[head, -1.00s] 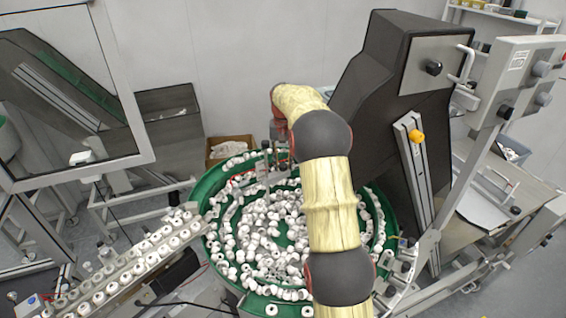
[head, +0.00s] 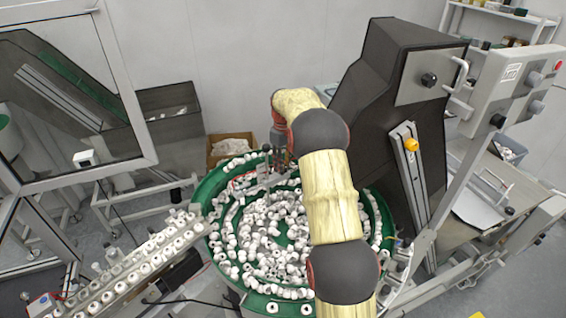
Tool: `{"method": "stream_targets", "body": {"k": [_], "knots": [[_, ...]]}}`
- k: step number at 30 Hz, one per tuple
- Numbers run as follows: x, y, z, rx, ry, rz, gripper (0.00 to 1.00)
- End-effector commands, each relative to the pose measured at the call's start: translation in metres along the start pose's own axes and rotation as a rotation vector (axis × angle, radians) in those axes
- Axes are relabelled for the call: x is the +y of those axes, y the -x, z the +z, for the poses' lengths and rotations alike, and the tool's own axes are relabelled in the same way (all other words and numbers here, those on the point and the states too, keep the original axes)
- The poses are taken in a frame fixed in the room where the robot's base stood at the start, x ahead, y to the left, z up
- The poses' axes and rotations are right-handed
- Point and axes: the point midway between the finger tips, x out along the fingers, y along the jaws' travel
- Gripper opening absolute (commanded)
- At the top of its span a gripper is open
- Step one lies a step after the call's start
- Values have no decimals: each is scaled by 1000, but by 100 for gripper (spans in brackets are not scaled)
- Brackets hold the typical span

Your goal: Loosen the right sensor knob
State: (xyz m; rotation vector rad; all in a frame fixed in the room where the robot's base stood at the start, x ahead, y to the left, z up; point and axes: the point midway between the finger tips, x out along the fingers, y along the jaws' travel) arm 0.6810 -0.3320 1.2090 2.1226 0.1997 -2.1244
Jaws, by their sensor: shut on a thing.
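My gripper (head: 279,158) reaches down over the back rim of the green feeder bowl (head: 213,183), partly behind my own arm. It is shut at the sensor bracket (head: 265,163), which carries a thin upright post on the bowl's back edge. The right sensor knob is hidden at the fingertips, too small and covered to make out. The knob's turn cannot be seen.
White caps (head: 262,235) fill the bowl, and a chute (head: 135,265) lined with caps runs off to the lower left. A dark hopper (head: 375,100) and a control box (head: 512,88) stand on the right. A cardboard box (head: 232,147) lies behind the bowl.

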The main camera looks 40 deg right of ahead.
Motion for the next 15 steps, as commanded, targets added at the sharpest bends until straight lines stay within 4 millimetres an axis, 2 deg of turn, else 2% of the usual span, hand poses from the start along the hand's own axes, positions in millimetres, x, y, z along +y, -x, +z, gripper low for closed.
{"method": "stream_targets", "body": {"k": [15], "knots": [[0, 2, -1, 2, 488, 2, 2]]}}
